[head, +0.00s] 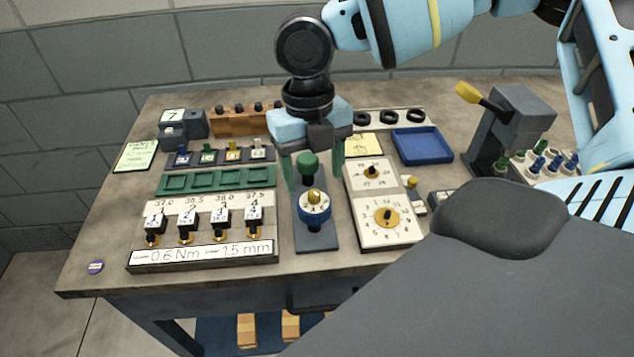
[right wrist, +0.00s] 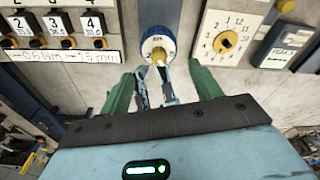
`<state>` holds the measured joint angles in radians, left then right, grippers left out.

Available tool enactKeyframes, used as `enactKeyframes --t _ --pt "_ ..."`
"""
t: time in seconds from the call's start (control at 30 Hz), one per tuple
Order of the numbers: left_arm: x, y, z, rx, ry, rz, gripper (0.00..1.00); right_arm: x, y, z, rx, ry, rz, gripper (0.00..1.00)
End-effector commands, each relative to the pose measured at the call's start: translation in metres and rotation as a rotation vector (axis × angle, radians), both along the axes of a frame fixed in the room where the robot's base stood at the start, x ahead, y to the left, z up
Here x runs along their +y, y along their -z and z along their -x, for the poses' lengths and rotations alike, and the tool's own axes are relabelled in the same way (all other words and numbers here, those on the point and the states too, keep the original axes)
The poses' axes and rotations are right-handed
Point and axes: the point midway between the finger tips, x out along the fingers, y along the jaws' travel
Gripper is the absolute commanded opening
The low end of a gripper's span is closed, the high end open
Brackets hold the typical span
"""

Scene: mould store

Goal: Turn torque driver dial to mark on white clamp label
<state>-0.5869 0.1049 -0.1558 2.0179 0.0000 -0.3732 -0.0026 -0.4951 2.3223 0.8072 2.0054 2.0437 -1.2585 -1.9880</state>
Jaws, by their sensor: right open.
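The torque driver (head: 315,240) stands on a grey plate near the table's front middle, with a blue-ringed white dial (head: 314,212) and a yellow knob (head: 314,196). A green knob (head: 307,163) is just behind it. My right gripper (head: 315,184) is open above the driver, its green fingers apart on either side. In the right wrist view the dial (right wrist: 157,43) lies just beyond the open fingertips (right wrist: 162,78), apparently untouched. The white label (head: 200,254) on the clamp rack reads 0.6 Nm and 1.5 mm. My left gripper is out of view.
Several numbered clamps (head: 185,222) stand left of the driver, with a green tray (head: 190,181) behind. White number dials (head: 387,217) stand close on the right. A blue tray (head: 422,146) and a grey lever stand (head: 515,115) are farther right.

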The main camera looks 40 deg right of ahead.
Motion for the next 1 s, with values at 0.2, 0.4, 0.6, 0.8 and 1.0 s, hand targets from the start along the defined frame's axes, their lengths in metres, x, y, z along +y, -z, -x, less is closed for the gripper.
enactKeyframes --t 0.2,0.4,0.6,0.8,1.0 --pt "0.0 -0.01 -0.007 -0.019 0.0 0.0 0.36 0.0 -0.018 0.0 -0.003 0.001 -0.001 0.64" --pt "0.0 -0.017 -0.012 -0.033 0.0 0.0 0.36 0.0 -0.031 0.0 -0.003 0.001 0.0 0.64" --pt "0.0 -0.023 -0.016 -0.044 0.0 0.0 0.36 0.0 -0.043 0.0 -0.002 0.0 0.0 0.64" --pt "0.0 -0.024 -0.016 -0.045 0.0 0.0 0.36 0.0 -0.045 0.0 0.0 0.0 -0.001 0.64" --pt "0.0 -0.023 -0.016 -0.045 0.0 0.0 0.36 0.0 -0.044 0.0 0.001 0.001 -0.001 0.64"
